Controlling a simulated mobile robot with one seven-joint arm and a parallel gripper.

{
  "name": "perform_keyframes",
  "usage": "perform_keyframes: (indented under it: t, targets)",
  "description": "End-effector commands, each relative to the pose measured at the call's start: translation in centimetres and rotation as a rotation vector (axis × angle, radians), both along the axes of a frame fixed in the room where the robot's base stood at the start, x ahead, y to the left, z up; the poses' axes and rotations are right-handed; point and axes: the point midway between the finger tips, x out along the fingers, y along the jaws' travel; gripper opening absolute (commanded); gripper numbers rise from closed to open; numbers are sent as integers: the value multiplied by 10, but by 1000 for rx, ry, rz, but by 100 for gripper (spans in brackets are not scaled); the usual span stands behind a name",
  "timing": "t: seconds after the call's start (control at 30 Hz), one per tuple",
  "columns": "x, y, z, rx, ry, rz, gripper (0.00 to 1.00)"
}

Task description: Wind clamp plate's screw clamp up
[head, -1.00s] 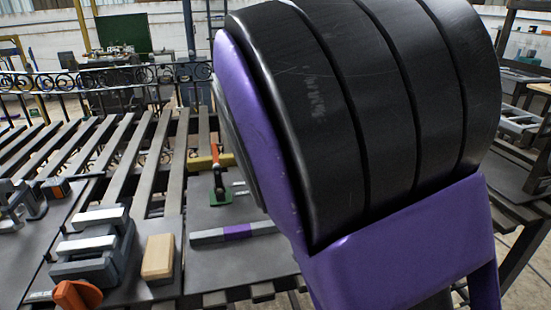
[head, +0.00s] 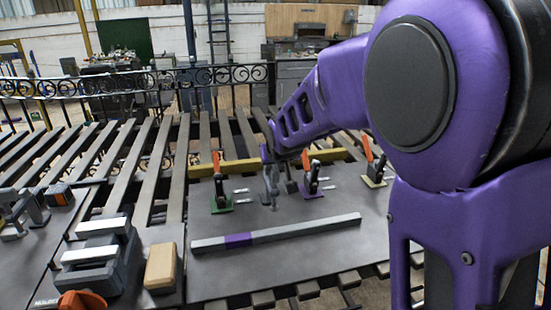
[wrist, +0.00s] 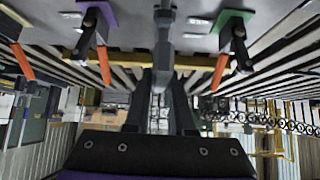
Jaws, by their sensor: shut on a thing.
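The clamp plate (head: 300,262) is a dark flat plate on the slatted table. A grey screw clamp (head: 270,181) stands upright near its back edge, between a green-based clamp (head: 220,190) and a purple-based clamp (head: 312,180), both with orange handles. In the wrist view, the grey post of the screw clamp (wrist: 164,40) runs down between my gripper's dark fingers. My gripper (wrist: 160,88) is shut on the upper part of the screw clamp. The fingertips and the gripped part are small and partly hidden in the head view.
A grey bar with a purple band (head: 300,231) lies across the plate in front. A yellow bar (head: 240,168) runs behind the clamps. A yellow-based clamp (head: 375,172) stands to the right. A grey vise (head: 100,250) and tan block (head: 160,266) are at left.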

Motion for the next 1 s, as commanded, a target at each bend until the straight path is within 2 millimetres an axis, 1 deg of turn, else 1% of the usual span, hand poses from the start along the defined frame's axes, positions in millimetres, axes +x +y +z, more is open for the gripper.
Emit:
perform_keyframes:
  t: [0.3, 0.83, 0.87, 1.0]
  targets:
    - [0, 0, -1, -1, 2, 46, 0]
    - [-1, 0, -2, -2, 4, 56, 0]
    - [-1, 0, -2, -2, 4, 56, 26]
    - [0, 0, -2, -1, 3, 54, 51]
